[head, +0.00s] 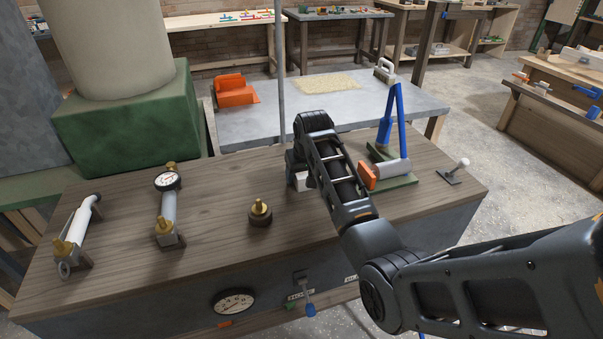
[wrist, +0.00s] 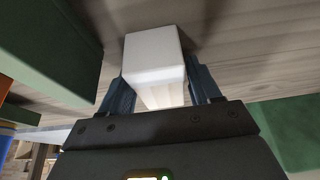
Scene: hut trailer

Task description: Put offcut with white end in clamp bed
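A white block (wrist: 154,60), which looks like the offcut's white end, is between the two fingers of my gripper (wrist: 160,95) in the wrist view. Both fingers appear to press its sides; the rest of the offcut is hidden. In the head view a white bit (head: 300,181) shows low over the bench, left of my forearm, and my arm mostly hides the gripper. The likely clamp bed is the green base (head: 404,181) with a blue lever (head: 401,120), to the right of my gripper. A pale cylinder with an orange end (head: 367,177) is at its near side.
The wooden bench top (head: 225,205) carries a brass fitting (head: 260,212), a gauge on a pipe (head: 168,190), a pipe at left (head: 80,230) and a small white-knobbed lever (head: 455,172) at right. A grey table with an orange piece (head: 235,91) stands behind.

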